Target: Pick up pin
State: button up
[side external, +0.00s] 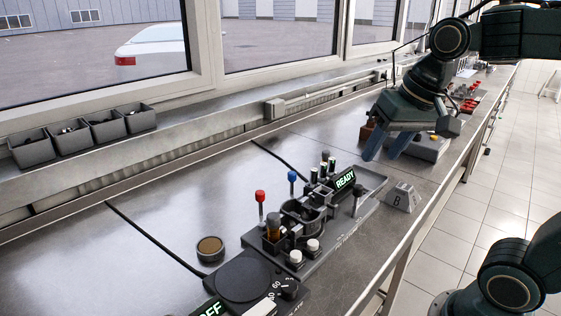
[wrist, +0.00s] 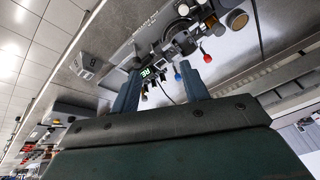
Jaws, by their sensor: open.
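I cannot pick out the pin with certainty in either view. A dark fixture (side external: 322,240) on the bench carries several small upright dark posts (side external: 326,162) with pale green marks, beside a lit READY display (side external: 345,180). My gripper (side external: 382,153) is above the bench, behind and right of the fixture, with its two blue-grey fingers apart and nothing seen between them. In the wrist view, my gripper (wrist: 160,68) has spread fingers. The READY display (wrist: 147,72) and a blue knob (wrist: 177,76) show beyond them.
A red knob (side external: 260,196) and a blue knob (side external: 292,176) stand up on the fixture. A block marked B (side external: 403,197) sits to its right. A round brown-topped cup (side external: 210,248) and a dial unit (side external: 245,280) are nearer. The bench left of the fixture is mostly clear.

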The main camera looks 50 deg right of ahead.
jog(key=w+d+m+g, duration=0.1)
jog(key=w+d+m, duration=0.25)
jog(key=w, duration=0.25)
jog(key=w+d+m+g, duration=0.1)
jog(key=w+d+m, duration=0.2)
jog(key=w+m, duration=0.25)
jog(key=m+g, duration=0.2)
jog(key=m, duration=0.6)
send_over(324, 164)
notch_tip(324, 164, down, 5)
jog(key=shift+d, duration=0.1)
jog(key=shift+f, duration=0.1)
jog(key=shift+f, duration=4.3)
jog(key=shift+f, duration=0.1)
jog(key=shift+w+f, duration=0.15)
jog(key=shift+f, duration=2.3)
jog(key=shift+c, duration=0.5)
